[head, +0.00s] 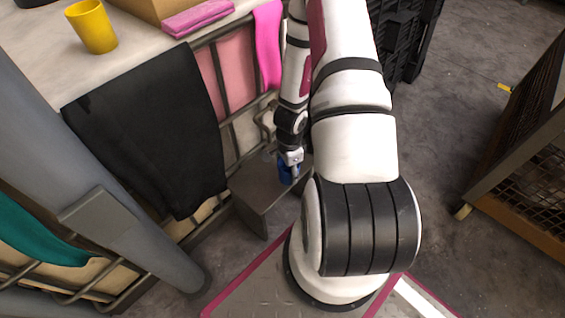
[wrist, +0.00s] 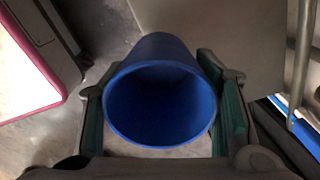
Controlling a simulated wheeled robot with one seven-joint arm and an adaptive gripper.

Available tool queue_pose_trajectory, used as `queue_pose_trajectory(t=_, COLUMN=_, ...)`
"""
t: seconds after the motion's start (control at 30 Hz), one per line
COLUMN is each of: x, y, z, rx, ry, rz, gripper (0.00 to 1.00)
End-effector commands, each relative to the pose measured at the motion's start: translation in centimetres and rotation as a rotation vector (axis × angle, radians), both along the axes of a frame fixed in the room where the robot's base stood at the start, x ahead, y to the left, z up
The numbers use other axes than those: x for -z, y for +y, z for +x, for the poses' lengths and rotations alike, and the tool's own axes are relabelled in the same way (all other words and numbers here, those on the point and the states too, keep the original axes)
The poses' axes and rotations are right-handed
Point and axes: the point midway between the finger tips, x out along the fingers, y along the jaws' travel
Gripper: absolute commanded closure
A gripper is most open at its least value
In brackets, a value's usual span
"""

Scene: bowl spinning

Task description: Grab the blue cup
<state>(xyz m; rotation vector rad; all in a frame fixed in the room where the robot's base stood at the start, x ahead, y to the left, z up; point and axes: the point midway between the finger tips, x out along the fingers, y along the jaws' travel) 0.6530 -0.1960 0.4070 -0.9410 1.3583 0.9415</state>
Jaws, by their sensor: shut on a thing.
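The blue cup (wrist: 159,136) fills the middle of the wrist view, with its open mouth facing the camera. My gripper (wrist: 160,108) has its green-padded fingers on both sides of the cup, shut on it. In the head view the blue cup (head: 287,174) shows small below my gripper (head: 290,165), partly hidden by it.
The grey-brown low surface (head: 262,195) lies beside the cup. A metal-railed rack (head: 243,90) with hanging black cloth (head: 150,130) stands to the left. A yellow cup (head: 92,27) and a folded pink cloth (head: 198,17) lie on the tabletop. A mesh crate (head: 530,150) stands at right.

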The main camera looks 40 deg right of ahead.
Motion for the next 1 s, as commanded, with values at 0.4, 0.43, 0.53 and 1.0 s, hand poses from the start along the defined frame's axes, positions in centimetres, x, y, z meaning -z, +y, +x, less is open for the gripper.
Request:
queue_pose_trajectory(t=0.4, x=-0.4, y=0.6, z=-3.8, rx=0.001, ry=0.002, rz=0.002, gripper=0.79)
queue_pose_trajectory(t=0.43, x=-0.4, y=0.6, z=-4.0, rx=0.001, ry=0.001, rz=0.000, gripper=0.79)
queue_pose_trajectory(t=0.53, x=-0.4, y=0.7, z=-4.5, rx=0.001, ry=0.001, rz=0.000, gripper=0.79)
queue_pose_trajectory(t=1.0, x=-0.5, y=0.9, z=-5.5, rx=0.001, ry=0.000, rz=0.001, gripper=0.79)
